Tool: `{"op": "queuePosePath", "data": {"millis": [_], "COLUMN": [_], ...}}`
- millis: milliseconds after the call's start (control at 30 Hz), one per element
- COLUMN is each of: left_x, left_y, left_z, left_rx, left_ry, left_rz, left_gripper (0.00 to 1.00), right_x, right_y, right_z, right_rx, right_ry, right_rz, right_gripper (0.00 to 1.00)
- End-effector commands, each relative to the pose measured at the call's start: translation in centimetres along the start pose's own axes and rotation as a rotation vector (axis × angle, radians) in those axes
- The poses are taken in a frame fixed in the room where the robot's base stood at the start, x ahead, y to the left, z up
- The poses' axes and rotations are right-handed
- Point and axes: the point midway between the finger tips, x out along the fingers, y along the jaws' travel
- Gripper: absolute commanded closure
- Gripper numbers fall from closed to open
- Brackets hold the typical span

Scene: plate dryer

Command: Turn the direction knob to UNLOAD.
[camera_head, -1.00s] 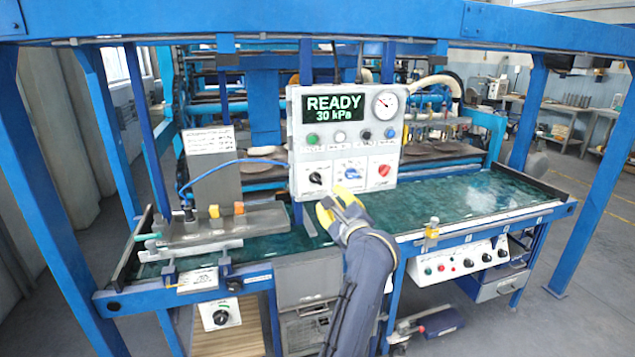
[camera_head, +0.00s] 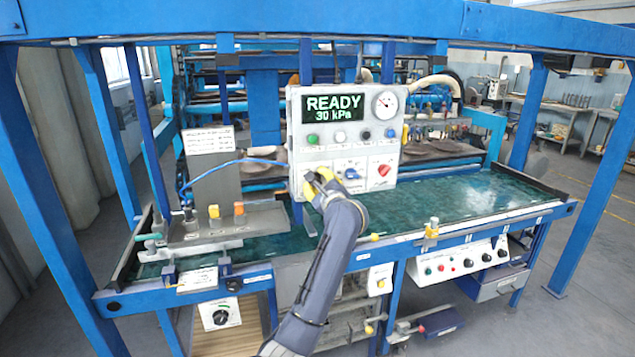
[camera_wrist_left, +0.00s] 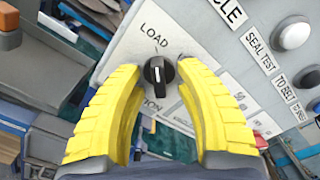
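The direction knob (camera_wrist_left: 159,71) is small and black with a white mark, on a pale plate with the word LOAD at its upper left in the left wrist view. Other lettering on that plate is partly hidden by a finger. The panel (camera_head: 392,155) that bears it stands upright at the table's back. My left gripper (camera_head: 317,180) is in front of the panel's lower left, hiding the knob in the head view. Its yellow fingers (camera_wrist_left: 160,82) are apart, one on each side of the knob, with visible gaps. I cannot tell how deep the fingertips reach. My right gripper is not in view.
A blue knob (camera_head: 351,173) and a red knob (camera_head: 384,170) sit to the right on the same panel. The screen (camera_head: 336,107) reads READY 30 kPa, beside a round gauge (camera_head: 386,104). The green table (camera_head: 470,195) is clear to the right.

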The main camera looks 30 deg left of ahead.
Motion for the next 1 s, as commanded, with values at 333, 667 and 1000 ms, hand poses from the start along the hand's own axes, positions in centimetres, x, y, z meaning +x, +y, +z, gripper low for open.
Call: {"op": "queuePosePath", "data": {"millis": [333,667,1000], "left_x": [0.27,0.24,0.26], "left_y": [0.04,0.04,0.05], "left_z": [0.0,-0.01,-0.06], "left_rx": [0.001,0.001,0.001], "left_ry": [0.0,0.0,0.001], "left_rz": [0.001,0.001,0.001], "left_gripper": [0.66,0.98,1.0], "right_x": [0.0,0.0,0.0], "right_y": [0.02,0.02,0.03], "right_z": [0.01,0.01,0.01], "right_rx": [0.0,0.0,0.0], "right_ry": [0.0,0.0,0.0], "right_rz": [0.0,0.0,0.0], "right_gripper": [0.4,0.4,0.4]}}
